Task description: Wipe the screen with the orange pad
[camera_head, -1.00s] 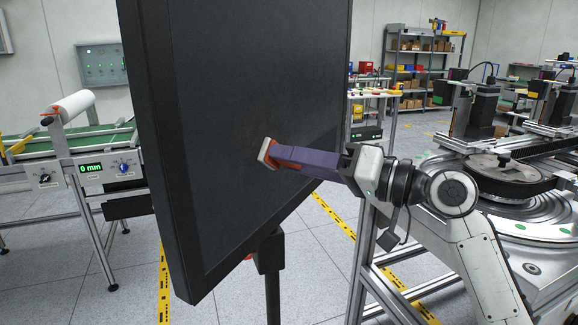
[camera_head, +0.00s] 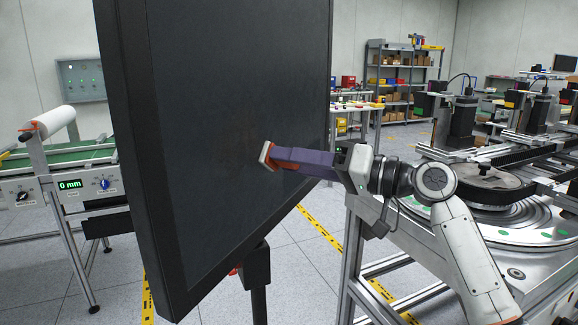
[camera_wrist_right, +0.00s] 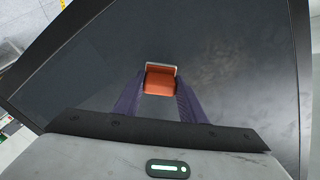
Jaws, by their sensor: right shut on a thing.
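The screen (camera_head: 235,120) is a large dark panel with a black frame, standing upright on a dark post (camera_head: 257,275) in the head view. It also fills most of the right wrist view (camera_wrist_right: 90,65), with paler smudges (camera_wrist_right: 240,80) to the right of the pad. The orange pad (camera_wrist_right: 160,82) has a pale edge at its front. My right gripper (camera_head: 275,160) has purple fingers shut on the pad (camera_head: 268,158). The pad's pale face is against or very close to the screen; contact cannot be told for sure. My left gripper is out of view.
A machine with a round metal table (camera_head: 500,225) stands at the right, close to my right arm. A green conveyor (camera_head: 70,158) with a white roll stands at the left. Shelves (camera_head: 400,80) are at the back. Yellow tape marks the floor.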

